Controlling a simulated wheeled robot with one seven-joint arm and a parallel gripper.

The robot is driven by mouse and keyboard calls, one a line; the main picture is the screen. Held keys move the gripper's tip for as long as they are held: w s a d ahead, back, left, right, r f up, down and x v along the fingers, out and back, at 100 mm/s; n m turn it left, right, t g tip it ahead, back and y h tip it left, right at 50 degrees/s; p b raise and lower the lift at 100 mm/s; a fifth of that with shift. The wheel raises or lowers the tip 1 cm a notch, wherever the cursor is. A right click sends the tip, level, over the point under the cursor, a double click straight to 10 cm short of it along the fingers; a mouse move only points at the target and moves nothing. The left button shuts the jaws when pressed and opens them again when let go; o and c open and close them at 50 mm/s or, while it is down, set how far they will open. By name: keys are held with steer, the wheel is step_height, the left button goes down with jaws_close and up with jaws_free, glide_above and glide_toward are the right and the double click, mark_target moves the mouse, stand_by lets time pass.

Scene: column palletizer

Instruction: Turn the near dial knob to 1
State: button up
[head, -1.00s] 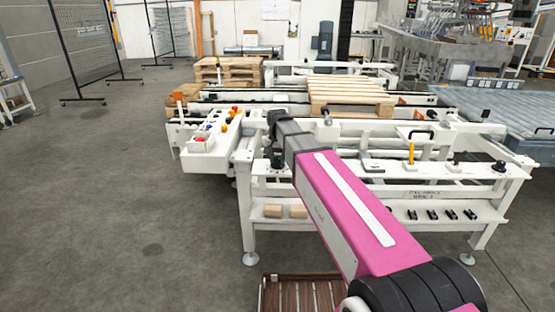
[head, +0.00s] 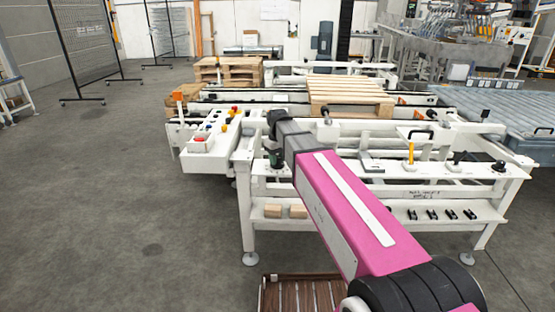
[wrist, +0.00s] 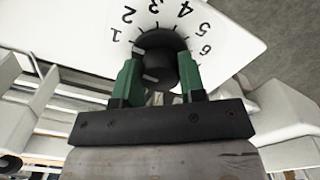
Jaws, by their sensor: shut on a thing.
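The near dial knob (wrist: 160,55) is black and round in the wrist view, on a white panel. The printed numbers 1 to 6 (wrist: 160,15) run around it. My gripper (wrist: 160,73) is shut on the knob, with one green finger on each side. A short white mark on the knob's left side points roughly towards the 1; exact alignment is hard to tell. In the head view my gripper (head: 276,158) points down at the left end of the white bench, and the fingers and wrist hide the knob there.
The white bench (head: 350,188) carries another black knob (head: 499,166) at its right end and a yellow handle (head: 411,152). A control box with coloured buttons (head: 208,142) is to the left.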

mark_target(278, 158)
steer(key=shift+n, duration=0.4)
steer(key=o, duration=0.9)
steer(key=shift+r, duration=0.1)
step_height(278, 158, up, 11)
steer(key=shift+f, duration=0.15)
stand_by(0.4)
